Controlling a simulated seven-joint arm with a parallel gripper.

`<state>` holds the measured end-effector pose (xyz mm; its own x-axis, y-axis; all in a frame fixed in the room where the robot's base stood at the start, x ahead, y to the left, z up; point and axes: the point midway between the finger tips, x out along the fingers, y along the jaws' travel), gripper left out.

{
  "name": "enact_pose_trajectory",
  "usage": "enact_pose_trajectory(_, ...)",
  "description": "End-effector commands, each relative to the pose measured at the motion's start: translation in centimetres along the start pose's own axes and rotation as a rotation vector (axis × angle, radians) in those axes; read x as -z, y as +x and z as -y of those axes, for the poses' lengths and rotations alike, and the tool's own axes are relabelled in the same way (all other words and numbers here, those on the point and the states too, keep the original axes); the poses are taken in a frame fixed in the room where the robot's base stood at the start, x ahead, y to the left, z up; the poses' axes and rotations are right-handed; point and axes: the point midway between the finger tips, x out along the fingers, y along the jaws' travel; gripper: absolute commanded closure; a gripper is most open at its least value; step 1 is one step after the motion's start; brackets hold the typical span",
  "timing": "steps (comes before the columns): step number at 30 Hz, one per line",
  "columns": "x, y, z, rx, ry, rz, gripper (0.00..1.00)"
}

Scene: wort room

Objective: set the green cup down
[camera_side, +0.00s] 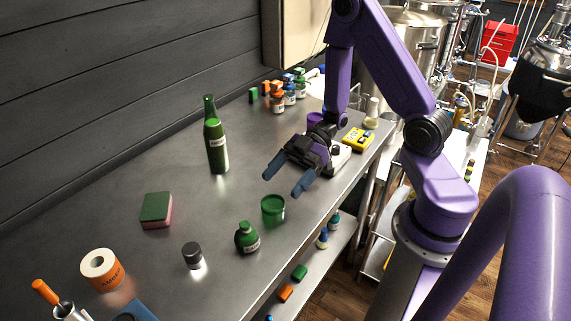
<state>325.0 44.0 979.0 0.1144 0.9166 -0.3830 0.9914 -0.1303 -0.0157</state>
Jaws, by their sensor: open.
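The green cup (273,211) stands upright on the grey metal table (120,200), near its front edge. My gripper (284,178) is open and empty, with its two blue fingers spread. In this view it shows just above and behind the cup, apart from it. A gap shows between the fingertips and the cup's rim. How far apart they are in depth is hard to tell.
A tall green bottle (215,140), a sponge (156,210), a dark-lidded jar (193,255) and a tape roll (102,269) stand further left. Several small bottles crowd the back. Clear metal lies between sponge and cup.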

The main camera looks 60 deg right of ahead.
Motion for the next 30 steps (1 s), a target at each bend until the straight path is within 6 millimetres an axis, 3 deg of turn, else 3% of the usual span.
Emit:
enact_pose_trajectory(9,3.1,-1.2,0.0,-0.001,-0.003,0.0,0.18)
enact_pose_trajectory(17,3.9,-1.5,-0.1,-0.006,-0.006,0.013,0.18)
enact_pose_trajectory(24,3.5,0.4,-2.8,-0.142,-0.103,0.249,0.18)
enact_pose_trajectory(30,4.5,1.0,-4.8,-0.328,-0.147,0.498,0.18)
